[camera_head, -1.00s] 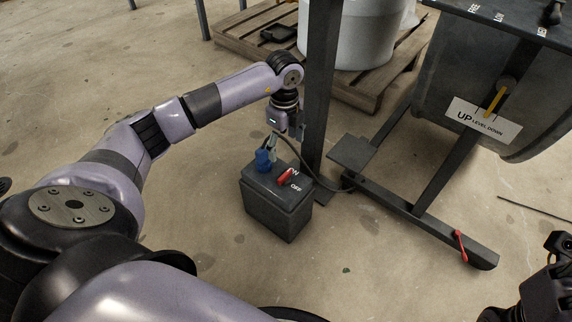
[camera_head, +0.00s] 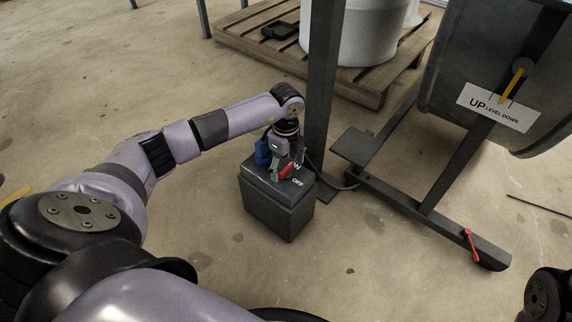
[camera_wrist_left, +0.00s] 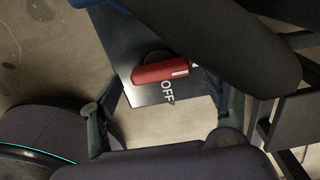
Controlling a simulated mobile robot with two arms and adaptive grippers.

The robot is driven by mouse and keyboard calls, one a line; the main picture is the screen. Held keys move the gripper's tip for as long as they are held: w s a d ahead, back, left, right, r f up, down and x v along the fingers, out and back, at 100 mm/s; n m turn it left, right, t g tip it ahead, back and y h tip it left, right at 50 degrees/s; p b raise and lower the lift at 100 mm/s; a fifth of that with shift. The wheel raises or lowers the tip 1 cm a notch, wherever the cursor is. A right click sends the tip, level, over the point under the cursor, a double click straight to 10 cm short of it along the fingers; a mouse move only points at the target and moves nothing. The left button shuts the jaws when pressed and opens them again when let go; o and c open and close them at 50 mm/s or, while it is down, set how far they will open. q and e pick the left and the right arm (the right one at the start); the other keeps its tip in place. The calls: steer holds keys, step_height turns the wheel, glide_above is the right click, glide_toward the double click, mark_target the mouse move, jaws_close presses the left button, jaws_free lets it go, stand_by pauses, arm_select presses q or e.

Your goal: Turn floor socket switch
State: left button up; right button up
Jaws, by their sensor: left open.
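The floor socket (camera_head: 278,208) is a dark box standing on the floor near a metal post. Its red switch handle (camera_head: 287,171) is on top, beside the white ON and OFF lettering. A blue plug (camera_head: 262,152) sits at the back left of the top. My left gripper (camera_head: 284,168) points down over the box top, close to the switch. In the left wrist view, the red switch (camera_wrist_left: 160,72) lies between the two spread fingers of the open gripper (camera_wrist_left: 162,95), with the OFF label beside it. Finger contact with the switch cannot be told. My right gripper is not visible.
The dark post (camera_head: 320,95) rises just behind the box. A mould stand with feet (camera_head: 435,220), a red lever (camera_head: 470,245) and a level sign (camera_head: 495,107) is at right. A wooden pallet (camera_head: 375,92) is behind. The floor in front is clear.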

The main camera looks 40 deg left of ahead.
arm_select(q)
steer(key=shift+c, duration=0.6)
steer(key=c, duration=1)
